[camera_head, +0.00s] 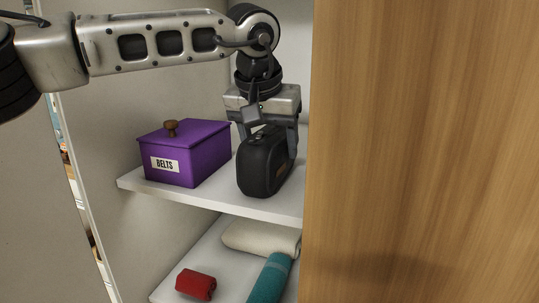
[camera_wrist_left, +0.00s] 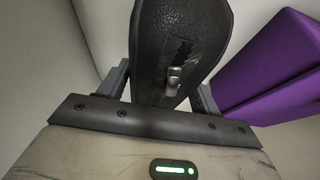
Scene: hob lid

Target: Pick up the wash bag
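The wash bag is a black, rounded case (camera_head: 262,170) standing upright on the upper shelf (camera_head: 215,200) of the cupboard. My left gripper (camera_head: 270,130) is above it, pointing down, with one finger on each side of the bag's upper part. In the left wrist view the bag (camera_wrist_left: 180,40) fills the space between the fingers, with a metal zip pull facing the camera. The bag hides the fingertips, so I cannot tell whether they press on it. The bag's base appears to rest on the shelf. My right gripper is not in view.
A purple lidded box labelled BELTS (camera_head: 200,155) stands just left of the bag; it also shows in the left wrist view (camera_wrist_left: 275,70). A wooden panel (camera_head: 420,150) is close on the right. The lower shelf holds a red roll (camera_head: 196,284), teal roll (camera_head: 270,280) and cream cloth (camera_head: 262,238).

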